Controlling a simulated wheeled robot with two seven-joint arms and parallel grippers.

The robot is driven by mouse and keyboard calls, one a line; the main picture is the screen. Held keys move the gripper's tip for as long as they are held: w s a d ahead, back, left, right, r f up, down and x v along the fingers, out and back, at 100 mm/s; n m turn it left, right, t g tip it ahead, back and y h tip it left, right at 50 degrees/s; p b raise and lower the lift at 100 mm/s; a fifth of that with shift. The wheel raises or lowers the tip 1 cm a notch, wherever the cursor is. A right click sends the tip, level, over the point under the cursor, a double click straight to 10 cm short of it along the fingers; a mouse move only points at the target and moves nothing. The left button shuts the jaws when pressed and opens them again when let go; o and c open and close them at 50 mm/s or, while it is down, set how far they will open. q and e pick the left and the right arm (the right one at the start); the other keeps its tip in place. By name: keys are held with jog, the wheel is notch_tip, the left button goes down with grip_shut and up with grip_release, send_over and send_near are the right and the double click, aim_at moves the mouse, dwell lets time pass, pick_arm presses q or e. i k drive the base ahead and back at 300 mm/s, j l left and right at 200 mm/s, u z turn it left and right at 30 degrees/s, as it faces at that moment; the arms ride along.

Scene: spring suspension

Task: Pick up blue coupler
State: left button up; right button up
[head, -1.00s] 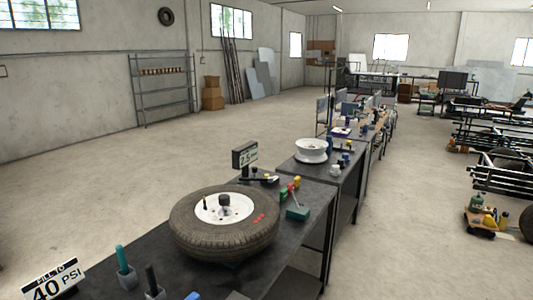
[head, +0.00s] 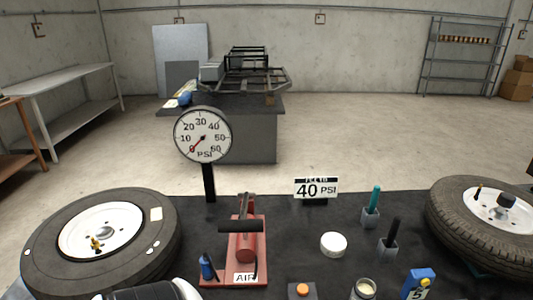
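A small blue upright piece, which looks like the blue coupler (head: 207,267), stands at the left end of the red base plate of the air pump (head: 243,250). A thin dark line, perhaps a hose, shows near it. The pump has a black crossbar handle and an "AIR" label on its base. Neither of my grippers can be made out. A black and white rounded part at the bottom edge, left of the coupler, looks like part of my own arm.
A tire (head: 150,248) lies at left and another tire (head: 450,225) at right. A round gauge (head: 203,136) stands behind the pump. A "40 PSI" sign (head: 316,188), white round cap (head: 333,245), two tool holders and a blue block (head: 421,280) are to the right.

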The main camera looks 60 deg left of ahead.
aim_at(208, 274)
jog(key=u, duration=2.3)
